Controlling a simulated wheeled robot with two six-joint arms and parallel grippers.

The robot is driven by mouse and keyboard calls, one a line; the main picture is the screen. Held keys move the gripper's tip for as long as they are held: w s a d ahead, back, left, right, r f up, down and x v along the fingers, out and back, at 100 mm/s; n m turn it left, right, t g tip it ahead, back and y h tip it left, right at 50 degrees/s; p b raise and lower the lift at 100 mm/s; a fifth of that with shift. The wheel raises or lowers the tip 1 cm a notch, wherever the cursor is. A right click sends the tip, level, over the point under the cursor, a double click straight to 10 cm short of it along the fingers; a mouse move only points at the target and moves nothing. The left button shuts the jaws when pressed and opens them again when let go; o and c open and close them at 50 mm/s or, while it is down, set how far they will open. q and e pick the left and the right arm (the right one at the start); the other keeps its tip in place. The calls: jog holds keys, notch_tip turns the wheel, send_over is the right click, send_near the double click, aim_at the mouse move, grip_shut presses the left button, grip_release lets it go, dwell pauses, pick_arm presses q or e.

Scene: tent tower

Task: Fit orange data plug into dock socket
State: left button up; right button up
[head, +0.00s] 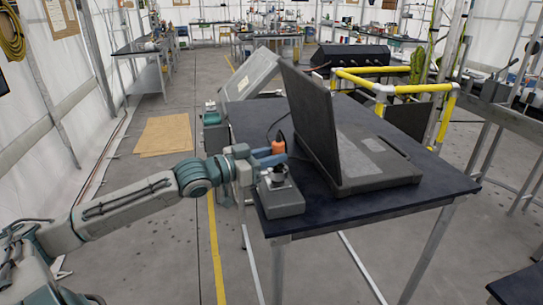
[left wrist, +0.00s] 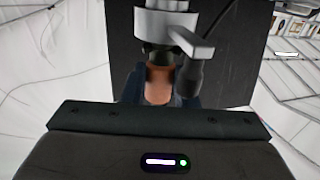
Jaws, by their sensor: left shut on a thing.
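The orange data plug (head: 278,147) is held upright above the dock in the head view. My left gripper (head: 270,158) reaches in from the left, its blue fingers shut on the plug. In the left wrist view the plug (left wrist: 158,86) shows between the two fingers. The dock (head: 281,200) is a grey box at the table's near left corner, with a dark round fitting (head: 277,180) on top, below the plug. The fingers partly hide the plug's lower end, so I cannot tell whether it touches the fitting. My right gripper is not in view.
A dark open laptop-like case (head: 375,180) stands on the dark table (head: 400,202) right of the dock. A thin dark cable (head: 281,119) runs behind the plug. A pale grey fitting (left wrist: 165,28) shows beyond the plug in the wrist view. Yellow rails (head: 390,87) stand behind the table.

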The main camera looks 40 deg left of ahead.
pick_arm(q)
jog(key=shift+f+b, duration=0.55)
jog(key=shift+f, duration=0.1)
jog(key=o, duration=1.1)
jog(key=shift+p+v, duration=5.35)
jog(key=shift+p, duration=3.9)
jog(key=shift+a, duration=0.1)
